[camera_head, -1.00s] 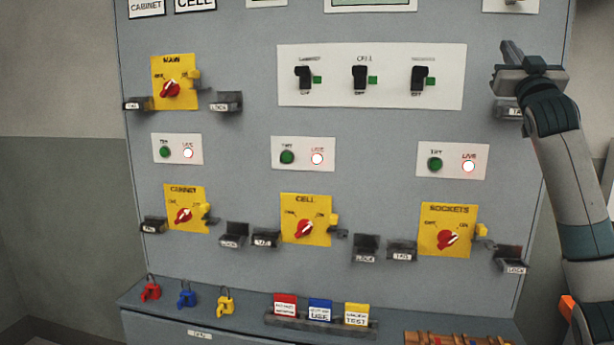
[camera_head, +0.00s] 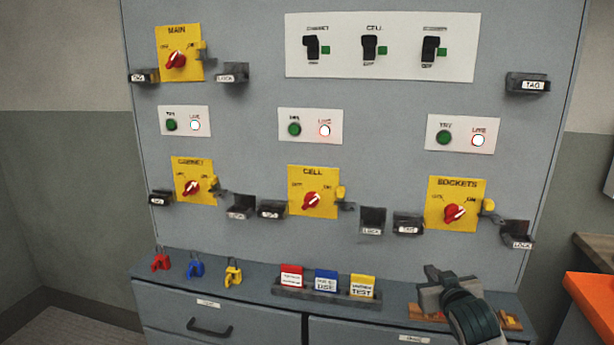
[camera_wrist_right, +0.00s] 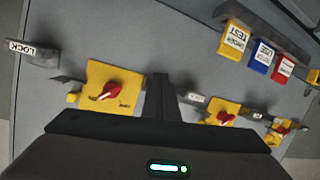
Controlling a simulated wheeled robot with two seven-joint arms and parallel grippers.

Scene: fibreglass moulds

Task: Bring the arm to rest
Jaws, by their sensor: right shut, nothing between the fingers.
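My right gripper (camera_head: 432,282) is in the lower right of the head view, in front of the ledge below the panel. It is shut and empty, and its closed fingers also show in the right wrist view (camera_wrist_right: 160,95). The grey cabinet panel (camera_head: 390,165) carries yellow rotary switches with red knobs: MAIN (camera_head: 178,55), CABINET (camera_head: 193,182), CELL (camera_head: 313,192) and SOCKETS (camera_head: 455,204). In the right wrist view the nearest yellow switch (camera_wrist_right: 112,88) lies left of the fingers, apart from them. My left gripper is not in view.
Red (camera_head: 161,262), blue (camera_head: 196,266) and yellow (camera_head: 233,274) padlocks stand on the ledge. A tag rack (camera_head: 325,297) holds red, blue and yellow tags. A wooden item (camera_head: 510,320) lies partly hidden by my gripper. An orange surface (camera_head: 592,303) is at the right edge.

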